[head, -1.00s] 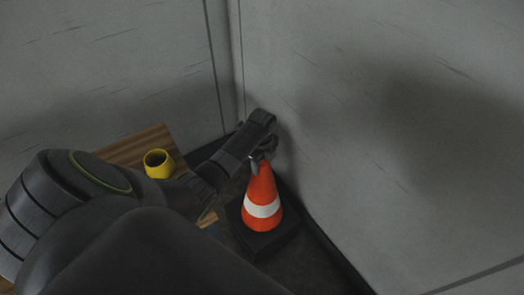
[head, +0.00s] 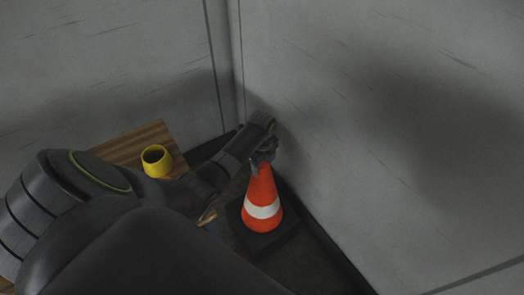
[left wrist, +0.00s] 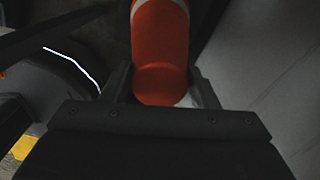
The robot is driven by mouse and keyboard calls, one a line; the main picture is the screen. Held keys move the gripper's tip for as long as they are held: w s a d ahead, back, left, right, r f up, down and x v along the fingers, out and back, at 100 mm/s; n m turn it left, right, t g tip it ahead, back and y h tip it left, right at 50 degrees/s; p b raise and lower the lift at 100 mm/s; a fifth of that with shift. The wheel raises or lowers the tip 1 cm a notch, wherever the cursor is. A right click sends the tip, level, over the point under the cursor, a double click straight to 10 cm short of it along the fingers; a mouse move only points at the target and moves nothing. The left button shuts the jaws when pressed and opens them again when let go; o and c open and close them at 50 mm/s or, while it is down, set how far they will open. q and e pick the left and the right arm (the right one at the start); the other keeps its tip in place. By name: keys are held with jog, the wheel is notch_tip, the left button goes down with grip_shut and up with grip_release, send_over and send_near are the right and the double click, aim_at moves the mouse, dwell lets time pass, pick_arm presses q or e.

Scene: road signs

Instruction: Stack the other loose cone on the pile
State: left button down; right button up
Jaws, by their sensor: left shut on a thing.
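An orange cone (head: 261,194) with a white band and a dark square base stands upright on the floor in the corner, close to the right wall. My left gripper (head: 263,158) is at its top, shut on the cone's upper end. In the left wrist view the cone (left wrist: 161,62) fills the space between the two fingers of the left gripper (left wrist: 161,88). Whether more than one cone is stacked there I cannot tell. My right gripper is not in view.
A wooden table (head: 146,143) stands at the left, partly hidden by my left arm, with a yellow cup-like thing (head: 157,162) on it. Grey walls meet behind the cone. The right wall (head: 400,120) leaves little room beside the cone.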

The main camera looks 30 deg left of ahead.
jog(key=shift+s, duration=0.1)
pick_arm(q)
jog(key=c, duration=0.6)
grip_release()
jog(key=shift+o, duration=0.8)
jog(key=shift+s+f, duration=0.1)
jog(key=shift+f, duration=0.1)
jog(key=shift+r, duration=0.5)
notch_tip(320, 180, up, 17)
jog(key=p, duration=0.3)
jog(key=shift+f, duration=0.15)
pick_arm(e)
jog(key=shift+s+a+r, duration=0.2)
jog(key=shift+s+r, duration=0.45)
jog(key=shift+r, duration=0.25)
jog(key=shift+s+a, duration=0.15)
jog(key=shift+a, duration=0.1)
